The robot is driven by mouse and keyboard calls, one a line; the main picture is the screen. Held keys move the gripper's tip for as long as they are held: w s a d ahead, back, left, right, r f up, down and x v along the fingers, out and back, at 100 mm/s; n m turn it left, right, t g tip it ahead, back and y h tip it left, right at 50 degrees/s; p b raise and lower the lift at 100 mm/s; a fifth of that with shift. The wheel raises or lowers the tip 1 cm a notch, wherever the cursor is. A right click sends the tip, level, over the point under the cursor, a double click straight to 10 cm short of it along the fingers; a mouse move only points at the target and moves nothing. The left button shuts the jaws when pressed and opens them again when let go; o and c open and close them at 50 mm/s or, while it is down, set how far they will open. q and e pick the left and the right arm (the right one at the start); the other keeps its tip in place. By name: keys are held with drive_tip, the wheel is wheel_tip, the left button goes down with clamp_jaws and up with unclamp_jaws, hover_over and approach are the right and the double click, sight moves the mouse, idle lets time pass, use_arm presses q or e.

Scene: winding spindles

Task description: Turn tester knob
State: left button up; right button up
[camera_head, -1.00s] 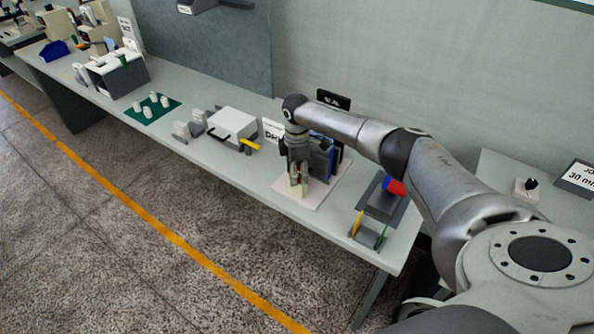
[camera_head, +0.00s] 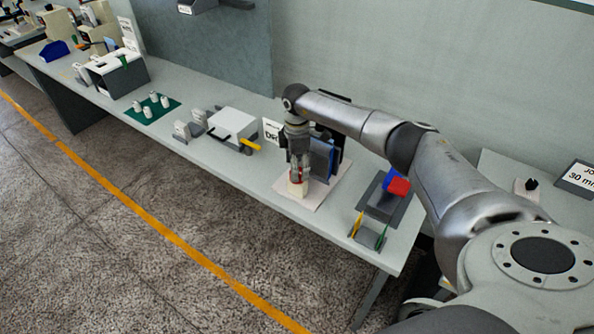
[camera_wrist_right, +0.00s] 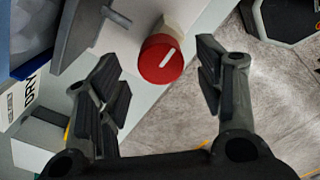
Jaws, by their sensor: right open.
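The tester knob (camera_wrist_right: 162,58) is round and red with a white pointer line, on a pale shaft in the right wrist view. It lies between the two fingertips of my right gripper (camera_head: 298,172), which is open, with a visible gap on each side of the knob. In the head view the gripper is at the tester on the pale board (camera_head: 318,196), with a white block (camera_head: 297,189) just below the fingers. The knob is mostly hidden by the fingers there. My left gripper is not in view.
Blue upright plates (camera_head: 323,158) stand right beside the gripper. A grey tray with a red and blue piece (camera_head: 397,185) is to the right. A white box (camera_head: 233,125) with a yellow handle and a green mat (camera_head: 152,109) with white pegs are to the left.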

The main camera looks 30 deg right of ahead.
wheel_tip(320, 180, up, 9)
drive_tip(key=shift+r, duration=0.15)
idle(0.5)
